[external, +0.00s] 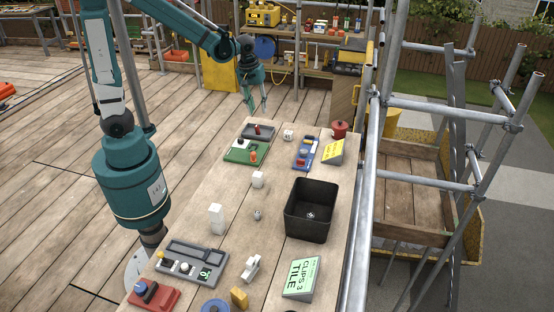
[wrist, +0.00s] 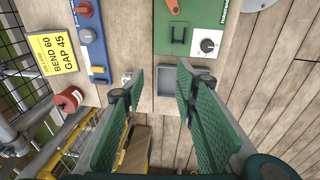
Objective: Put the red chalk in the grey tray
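The grey tray (external: 267,127) lies at the far end of the long wooden table, beside the green board. A small dark red piece (external: 257,130) shows at the tray in the external view; it may be the red chalk, but it is too small to be sure. In the wrist view, part of the tray (wrist: 165,80) shows between my fingers, its visible floor bare, and my right-hand finger hides some of it. My gripper (external: 257,108) is above and beyond the tray. Its fingers (wrist: 156,78) are well apart, with nothing seen between them.
A black bin (external: 309,211) stands mid-table. Scaffold poles (external: 367,160) run along the right edge.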

